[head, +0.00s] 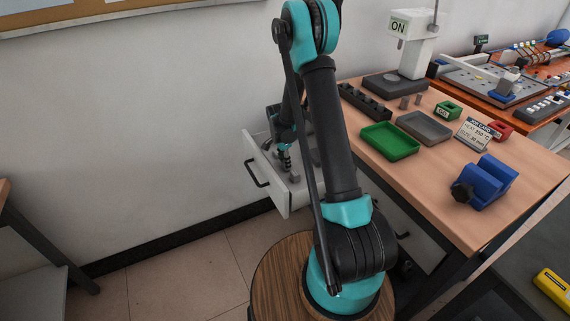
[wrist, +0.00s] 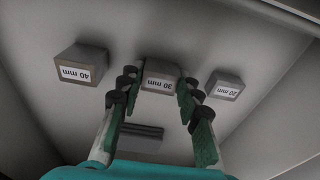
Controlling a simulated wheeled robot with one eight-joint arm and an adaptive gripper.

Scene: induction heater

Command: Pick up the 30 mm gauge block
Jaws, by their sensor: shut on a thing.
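In the wrist view, the 30 mm gauge block (wrist: 160,76) is a grey block with a white label that reads upside down. It sits inside a white drawer between my gripper's (wrist: 156,92) two green-padded fingers. The fingers are closed on its sides. The head view shows my gripper (head: 287,165) reaching down into the open drawer (head: 268,182). The block cannot be made out clearly there. I cannot tell whether the block is off the drawer floor.
A 40 mm block (wrist: 80,65) is left of my gripper and a 20 mm block (wrist: 224,85) is right. The drawer walls are close by. On the table above are a green tray (head: 390,141), a grey tray (head: 424,127) and a blue vise (head: 485,182).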

